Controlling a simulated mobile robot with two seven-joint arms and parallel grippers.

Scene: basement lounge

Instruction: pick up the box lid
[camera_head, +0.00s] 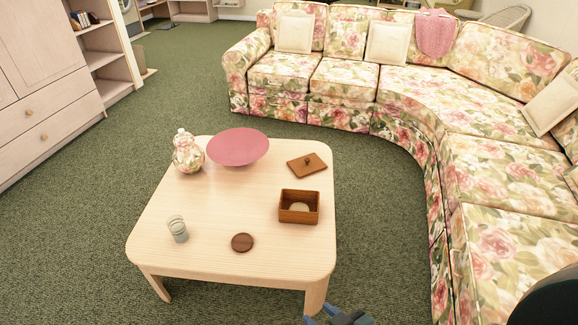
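The box lid (316,167) is a flat brown square with a small dark knob on top. It lies on the right back part of the light wooden coffee table (215,215). The open brown wooden box (299,216) stands in front of it, apart from it, with a pale round thing inside. My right gripper (322,315) shows at the bottom edge, partly cut off, in front of the table and well away from the lid. Its two blue fingertips look apart, with nothing seen between them. My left gripper is not in view.
On the table are a pink bowl (237,147), a floral lidded jar (187,155), a glass (178,230) and a dark round coaster (242,243). A floral corner sofa (490,165) curves around the back and right. Green carpet (70,240) is clear on the left.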

